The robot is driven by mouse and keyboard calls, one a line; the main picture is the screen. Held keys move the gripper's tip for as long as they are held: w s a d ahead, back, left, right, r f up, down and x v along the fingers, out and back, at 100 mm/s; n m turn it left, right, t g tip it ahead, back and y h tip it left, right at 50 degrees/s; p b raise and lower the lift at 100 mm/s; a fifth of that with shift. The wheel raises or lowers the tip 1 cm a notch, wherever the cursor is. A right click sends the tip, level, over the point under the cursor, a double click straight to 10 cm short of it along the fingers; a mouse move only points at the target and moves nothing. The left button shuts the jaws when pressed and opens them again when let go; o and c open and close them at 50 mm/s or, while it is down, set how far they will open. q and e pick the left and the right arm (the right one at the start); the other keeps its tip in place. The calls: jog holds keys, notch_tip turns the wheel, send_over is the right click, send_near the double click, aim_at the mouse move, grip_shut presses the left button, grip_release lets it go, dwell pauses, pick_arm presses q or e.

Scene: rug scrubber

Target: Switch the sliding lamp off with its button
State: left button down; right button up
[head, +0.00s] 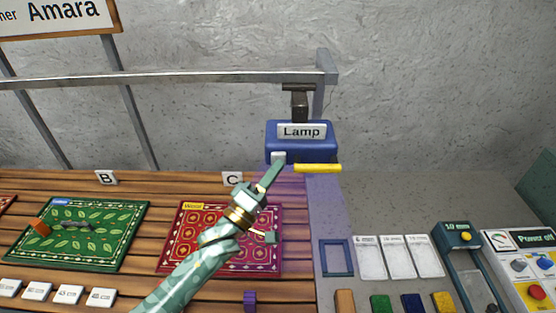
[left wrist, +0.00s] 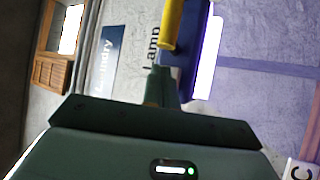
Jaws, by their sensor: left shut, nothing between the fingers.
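The blue sliding lamp (head: 327,138) hangs from the rail at upper centre, with a white "Lamp" label on its front. A small white button (head: 278,157) sits at its lower left, and a yellow handle (head: 318,168) sticks out to the right. Purple light falls below the lamp, so it looks lit. My left gripper (head: 271,172) is shut and empty, its tips right at the button; I cannot tell if they touch. In the left wrist view, the fingers (left wrist: 160,88) point at the lamp (left wrist: 207,22), beside the yellow handle (left wrist: 172,25); the button is hidden.
The grey rail (head: 180,77) runs left from the lamp. Below lie a green rug (head: 120,240) and a red rug (head: 180,255) on wooden slats. At right stand white cards (head: 398,257), coloured blocks and a power panel (head: 525,265).

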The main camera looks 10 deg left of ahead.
pick_arm(q)
jog(key=shift+w, duration=0.3)
dwell(0.5)
jog(key=shift+s+d+p, duration=0.1)
jog(key=shift+s+p, duration=0.4)
jog(key=shift+s, duration=0.3)
jog(key=s+p, duration=0.1)
jog(key=s, duration=0.2)
jog(key=s+d+p, duration=0.1)
jog(key=s, duration=0.1)
jog(key=shift+s+d+p, duration=0.1)
jog(key=shift+s+p, duration=0.3)
